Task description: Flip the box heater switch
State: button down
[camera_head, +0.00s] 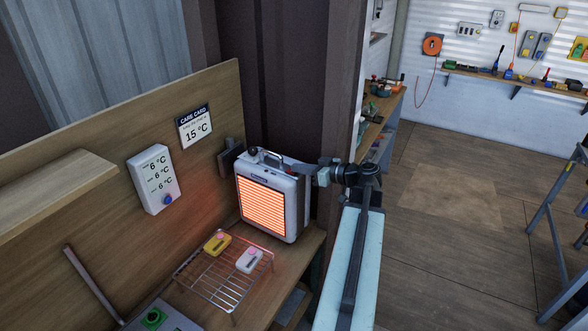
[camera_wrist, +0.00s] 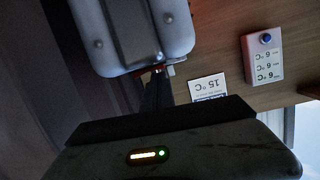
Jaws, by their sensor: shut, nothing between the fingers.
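The box heater (camera_head: 293,209) is a pale case with a glowing orange grille. It stands on the wooden bench, with a handle on top. My gripper (camera_head: 297,168) is at the heater's upper right edge, its tips close to the case top. In the wrist view the dark fingers of my gripper (camera_wrist: 158,78) are shut and empty, just beside the pale heater case (camera_wrist: 130,38). A small reddish part shows at the fingertips there; I cannot tell whether it is the switch or whether the fingers touch it.
A wire rack (camera_head: 213,284) holds a yellow and a white block in front of the heater. A white display box (camera_head: 153,180) reading 6 °C and a care card (camera_head: 194,126) reading 15 °C are on the back board. Open floor (camera_head: 450,225) lies to the right.

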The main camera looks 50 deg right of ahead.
jog(key=shift+w+a, duration=0.3)
jog(key=shift+a, duration=0.15)
jog(key=shift+p, duration=0.3)
jog(key=r+p, duration=0.4)
jog(key=r, duration=0.1)
jog(key=shift+a+p, duration=0.35)
jog(key=shift+p, duration=0.05)
jog(key=f+p+v, duration=0.1)
jog(key=v, duration=0.9)
